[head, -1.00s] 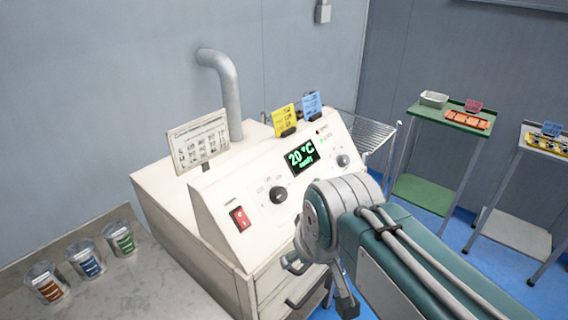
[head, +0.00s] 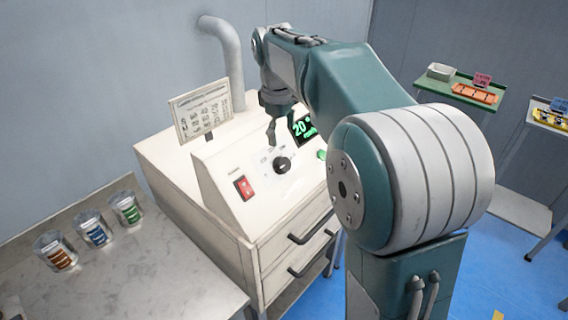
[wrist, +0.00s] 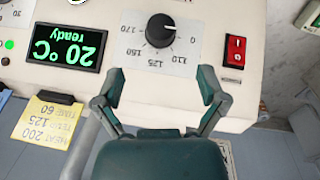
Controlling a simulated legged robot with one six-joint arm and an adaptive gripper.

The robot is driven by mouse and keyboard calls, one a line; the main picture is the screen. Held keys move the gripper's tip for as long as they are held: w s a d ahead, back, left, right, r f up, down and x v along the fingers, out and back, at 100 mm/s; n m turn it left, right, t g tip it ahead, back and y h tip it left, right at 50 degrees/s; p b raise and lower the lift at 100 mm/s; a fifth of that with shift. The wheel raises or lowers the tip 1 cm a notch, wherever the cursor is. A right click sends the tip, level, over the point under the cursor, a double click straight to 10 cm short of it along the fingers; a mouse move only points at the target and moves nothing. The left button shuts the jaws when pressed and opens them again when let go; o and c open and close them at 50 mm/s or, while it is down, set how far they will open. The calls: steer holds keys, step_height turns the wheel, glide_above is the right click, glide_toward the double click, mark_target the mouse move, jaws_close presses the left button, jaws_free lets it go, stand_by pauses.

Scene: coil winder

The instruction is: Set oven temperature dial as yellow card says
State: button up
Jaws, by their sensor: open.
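The oven's dial (head: 282,165) is a round black knob on the sloped cream front panel. It also shows upside down in the wrist view (wrist: 160,30), with numbers such as 110, 125, 150 and 170 around it. Its white pointer line is toward the 0 mark. The yellow card (wrist: 45,122) is inverted at the left of the wrist view; 200, 125 and 60 seem readable. The arm hides it in the head view. My gripper (wrist: 160,100) is open and empty, its two fingers apart, just short of the dial and not touching it. It hangs above the panel in the head view (head: 272,132).
The green display (wrist: 67,46) reads 20 °C ready. A red switch (head: 243,187) sits beside the dial. A printed chart (head: 201,109) stands on the oven top, near a grey pipe (head: 222,55). Several jars (head: 92,230) stand on the left counter.

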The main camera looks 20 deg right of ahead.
mark_target(285, 162)
steer(key=f, duration=0.7)
steer(key=d+f, duration=0.1)
steer(key=f, duration=0.2)
steer(key=shift+w+f, duration=0.25)
steer(key=shift+w, duration=0.1)
steer(key=c, duration=1.2)
